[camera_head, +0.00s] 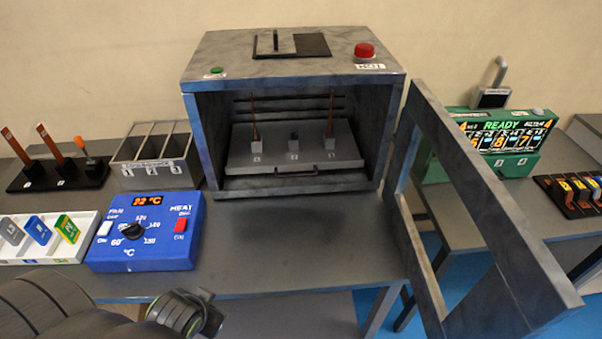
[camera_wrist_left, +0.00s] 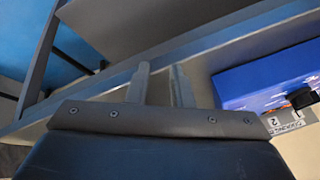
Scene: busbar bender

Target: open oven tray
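The grey oven (camera_head: 292,72) stands on the table with its framed door (camera_head: 490,215) swung wide open to the right. Inside, the oven tray (camera_head: 292,156) is a grey plate with a handle (camera_head: 304,170) on its front edge. Several small blocks stand on it, two with upright copper-coloured strips. The tray sits within the oven. My left gripper (camera_head: 208,313) is low in front of the table, well below and left of the tray handle. In the left wrist view its two fingers (camera_wrist_left: 161,84) are apart with nothing between them. My right gripper is not in view.
A blue heat control box (camera_head: 145,232) stands left of the oven's front and also shows in the left wrist view (camera_wrist_left: 262,82). A white rack (camera_head: 60,250) and grey bins (camera_head: 155,148) are further left. The tabletop before the oven (camera_head: 300,260) is clear. The open door bounds the right.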

